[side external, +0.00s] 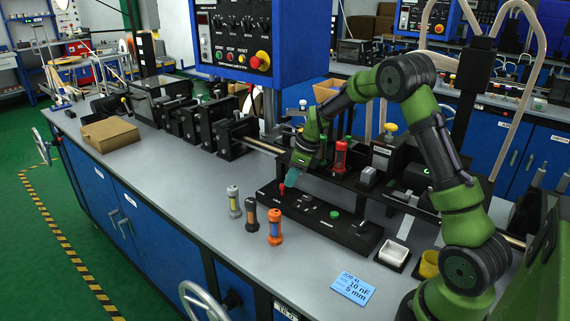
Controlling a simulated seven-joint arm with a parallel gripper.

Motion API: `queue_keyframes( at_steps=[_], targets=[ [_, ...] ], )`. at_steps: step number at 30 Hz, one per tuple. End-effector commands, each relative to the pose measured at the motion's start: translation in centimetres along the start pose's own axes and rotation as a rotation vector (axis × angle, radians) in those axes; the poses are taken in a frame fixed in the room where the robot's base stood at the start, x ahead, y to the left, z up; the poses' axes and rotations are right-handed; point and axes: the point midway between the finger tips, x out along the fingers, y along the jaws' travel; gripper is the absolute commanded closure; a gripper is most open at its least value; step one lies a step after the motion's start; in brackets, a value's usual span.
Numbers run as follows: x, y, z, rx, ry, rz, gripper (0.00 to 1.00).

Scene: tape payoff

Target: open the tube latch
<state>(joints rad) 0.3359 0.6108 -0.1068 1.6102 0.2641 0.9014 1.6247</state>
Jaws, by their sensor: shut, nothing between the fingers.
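A long black fixture (345,232) lies on the grey bench, with a small red-tipped lever (282,188) at its left end and a green button further right. I cannot tell for sure which part is the tube latch. My gripper (286,181) points down, with its teal fingers shut and empty, right at the red-tipped lever; whether they touch it I cannot tell. A red tube (341,156) stands upright behind the fixture, beside my wrist.
A blue control panel (245,35) hangs above the bench. Black clamp blocks (235,138) and a cardboard box (110,134) are to the left. A white tray (395,254), a yellow cup (429,264) and a blue card (353,285) lie at the right front. The bench front left of the tubes is clear.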

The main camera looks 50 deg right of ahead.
Motion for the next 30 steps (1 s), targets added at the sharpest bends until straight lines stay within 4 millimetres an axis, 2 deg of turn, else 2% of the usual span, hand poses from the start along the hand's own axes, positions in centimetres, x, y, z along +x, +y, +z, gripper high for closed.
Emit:
queue_keyframes(
  at_steps=[19,30],
  targets=[
    [0.3,0.5,0.8,0.038,0.001,-0.012,1.0],
    [0.8,1.0,1.6,0.256,0.004,-0.092,1.0]
  ],
)
